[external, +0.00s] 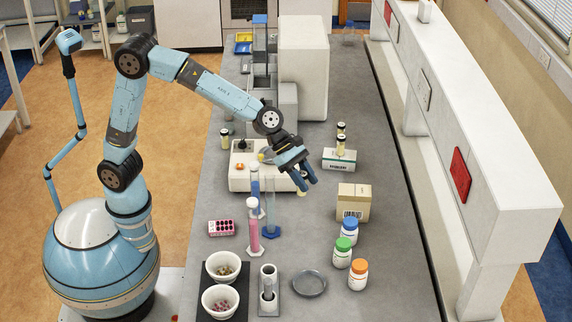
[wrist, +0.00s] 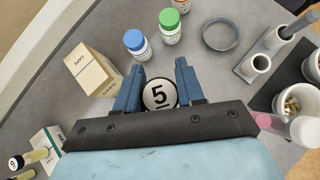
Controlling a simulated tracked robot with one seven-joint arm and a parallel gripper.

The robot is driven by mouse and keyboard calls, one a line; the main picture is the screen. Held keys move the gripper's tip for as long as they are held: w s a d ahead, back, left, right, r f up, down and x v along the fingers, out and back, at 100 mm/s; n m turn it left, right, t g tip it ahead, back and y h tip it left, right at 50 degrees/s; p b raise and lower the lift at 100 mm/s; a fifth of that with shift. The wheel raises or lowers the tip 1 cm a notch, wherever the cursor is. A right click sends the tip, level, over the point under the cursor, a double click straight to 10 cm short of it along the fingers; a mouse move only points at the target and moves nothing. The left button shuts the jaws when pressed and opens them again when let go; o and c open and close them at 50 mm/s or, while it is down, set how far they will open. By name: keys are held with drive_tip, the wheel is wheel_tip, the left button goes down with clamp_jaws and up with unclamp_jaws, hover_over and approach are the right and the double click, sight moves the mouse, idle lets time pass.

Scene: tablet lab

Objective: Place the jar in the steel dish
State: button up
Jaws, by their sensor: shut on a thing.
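The jar (wrist: 159,95) shows in the wrist view as a round white lid marked 5 with a dark rim, between my fingers. My gripper (wrist: 158,88) is shut on it. In the external view my gripper (external: 308,183) is above the bench, and a pale part of the jar (external: 302,189) shows beside the fingers; the rest is hidden. The steel dish (external: 309,283) lies on the bench nearer the camera, round, shallow and empty. It also shows at the top right of the wrist view (wrist: 235,42). The jar is apart from the dish.
Blue-, green- and orange-capped bottles (external: 343,252) stand right of the dish. A grey holder (external: 268,290) and white bowls (external: 223,266) stand left of it. A cardboard box (external: 353,202) and tall cylinders (external: 271,207) flank the bench between gripper and dish.

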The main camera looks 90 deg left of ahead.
drive_tip(key=w+d+f+m+g+h, duration=0.15)
drive_tip(key=d+m+g+h, duration=0.35)
drive_tip(key=d, duration=0.9)
drive_tip(key=m+g+y, duration=0.2)
drive_tip(key=m+g, duration=0.1)
drive_tip(key=m, duration=0.4)
hover_over(308, 285)
wheel_tip(308, 285, down, 15)
drive_tip(key=shift+f, duration=0.15)
drive_tip(key=o, duration=1.1)
drive_tip(key=shift+c, duration=0.2)
drive_tip(key=v, duration=1.2)
